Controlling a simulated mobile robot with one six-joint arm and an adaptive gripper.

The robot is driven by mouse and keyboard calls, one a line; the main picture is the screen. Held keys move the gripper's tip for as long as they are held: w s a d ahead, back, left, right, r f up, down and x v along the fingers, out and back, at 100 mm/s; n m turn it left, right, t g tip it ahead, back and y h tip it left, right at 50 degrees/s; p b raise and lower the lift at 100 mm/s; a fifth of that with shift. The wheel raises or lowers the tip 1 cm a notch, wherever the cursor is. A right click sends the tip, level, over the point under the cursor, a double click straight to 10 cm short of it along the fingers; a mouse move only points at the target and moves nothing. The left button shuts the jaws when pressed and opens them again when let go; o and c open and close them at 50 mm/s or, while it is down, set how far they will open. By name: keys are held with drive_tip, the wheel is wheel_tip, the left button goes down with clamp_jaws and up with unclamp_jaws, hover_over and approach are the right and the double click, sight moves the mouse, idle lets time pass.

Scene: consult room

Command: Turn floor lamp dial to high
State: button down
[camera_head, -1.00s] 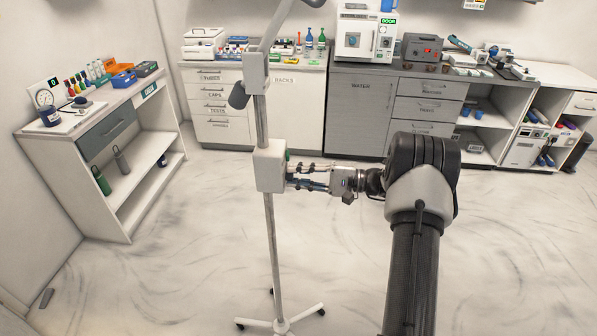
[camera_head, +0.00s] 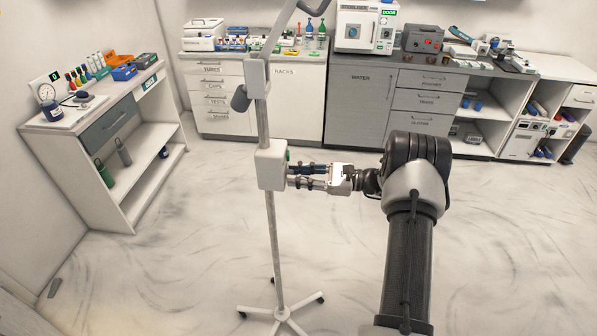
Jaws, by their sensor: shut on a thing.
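The floor lamp (camera_head: 273,235) stands upright on a wheeled star base in the middle of the view. Its white control box (camera_head: 269,169) sits partway up the pole. My gripper (camera_head: 291,176) reaches in from the right and is shut at the right side of this box, where the dial would be. The dial itself is hidden by the fingers and the box edge, so its setting cannot be read. A small green spot (camera_head: 288,155) shows at the box's upper right edge.
A white shelf unit (camera_head: 128,215) stands at the left with bottles on it. A long counter with drawers (camera_head: 420,104) runs along the back wall, carrying devices and small bottles. The floor around the lamp base (camera_head: 281,314) is clear.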

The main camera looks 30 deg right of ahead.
drive_tip(key=shift+m+p, duration=0.45)
drive_tip(key=shift+m, duration=1.05)
drive_tip(key=c, duration=1.4)
unclamp_jaws()
drive_tip(key=v, duration=1.2)
drive_tip(key=shift+a, duration=0.1)
